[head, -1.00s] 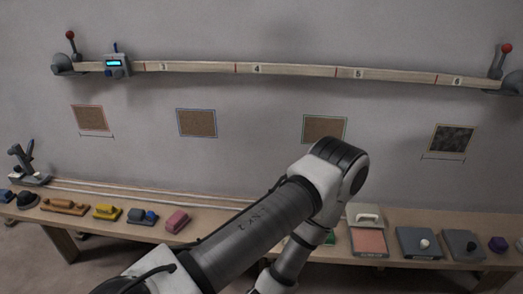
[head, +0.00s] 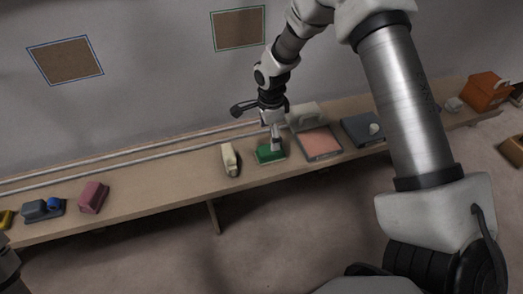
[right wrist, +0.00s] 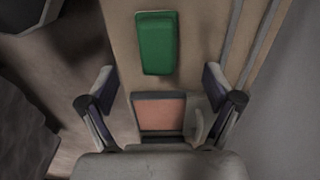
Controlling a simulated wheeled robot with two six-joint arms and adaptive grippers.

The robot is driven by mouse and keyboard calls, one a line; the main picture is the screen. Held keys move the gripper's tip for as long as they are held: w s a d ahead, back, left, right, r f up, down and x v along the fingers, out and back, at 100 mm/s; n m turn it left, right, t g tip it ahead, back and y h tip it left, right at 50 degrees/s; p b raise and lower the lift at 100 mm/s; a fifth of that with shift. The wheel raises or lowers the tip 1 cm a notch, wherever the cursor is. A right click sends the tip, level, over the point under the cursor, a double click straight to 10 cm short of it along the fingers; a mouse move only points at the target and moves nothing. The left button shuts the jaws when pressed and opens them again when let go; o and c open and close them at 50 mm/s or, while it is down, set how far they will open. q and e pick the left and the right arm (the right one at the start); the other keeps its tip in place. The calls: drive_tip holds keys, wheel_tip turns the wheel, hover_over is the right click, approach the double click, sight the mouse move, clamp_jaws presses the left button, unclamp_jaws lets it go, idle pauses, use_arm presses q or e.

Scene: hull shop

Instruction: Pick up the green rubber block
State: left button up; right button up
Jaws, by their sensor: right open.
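The green rubber block (head: 268,153) lies on the wooden bench in the head view, between a cream-coloured object and a grey tray with a pink pad. In the right wrist view the green block (right wrist: 157,43) is whole and unobstructed, in the upper middle. My right gripper (head: 276,138) is at the block in the head view and hides part of its far side. In the right wrist view my right gripper (right wrist: 158,90) is open and empty, its fingers wide apart, with the block beyond the fingertips. My left gripper is not in view.
The grey tray with the pink pad (head: 320,143) stands right of the block, and the cream object (head: 230,159) left of it. A pink block (head: 93,197) is farther left. Bare bench (head: 160,190) lies between. The wall is close behind.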

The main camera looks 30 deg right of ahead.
sight(271, 152)
wheel_tip(271, 152, down, 7)
drive_tip(key=shift+s+d+r+b, duration=0.1)
drive_tip(key=shift+s+d+b, duration=0.05)
drive_tip(key=shift+b, duration=0.25)
drive_tip(key=shift+s, duration=0.15)
drive_tip(key=c, duration=1.5)
